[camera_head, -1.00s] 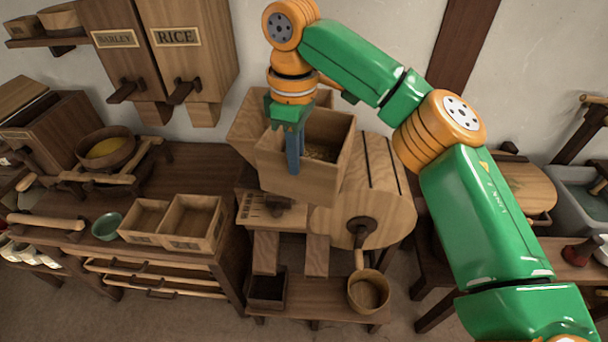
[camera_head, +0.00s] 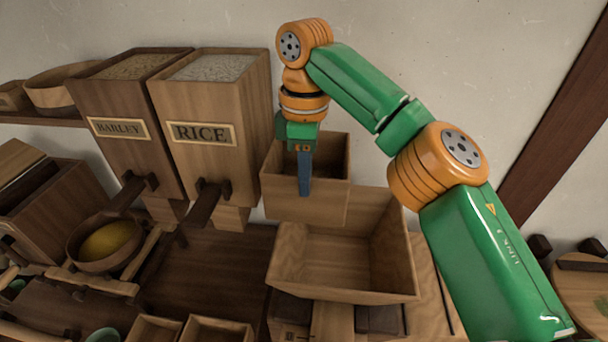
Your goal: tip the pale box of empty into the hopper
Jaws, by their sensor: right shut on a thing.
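My right gripper (camera_head: 304,178) is shut on the near wall of a pale wooden box (camera_head: 300,208). The box is upright, its open top facing up. Its inner back wall shows, but its floor is hidden. The hopper (camera_head: 342,296) is a wide, open-topped wooden bin just below and to the right of the box. The hopper's visible inside looks bare. In the picture the box overlaps the hopper's back left part; I cannot tell the gap between them. My left gripper is not in view.
The barley bin (camera_head: 125,110) and the rice bin (camera_head: 205,100) stand against the wall left of the box, with handles jutting forward. A bowl of yellow grain (camera_head: 108,241) is at left. Two small open boxes (camera_head: 218,330) show at the bottom edge. Bare wall is behind.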

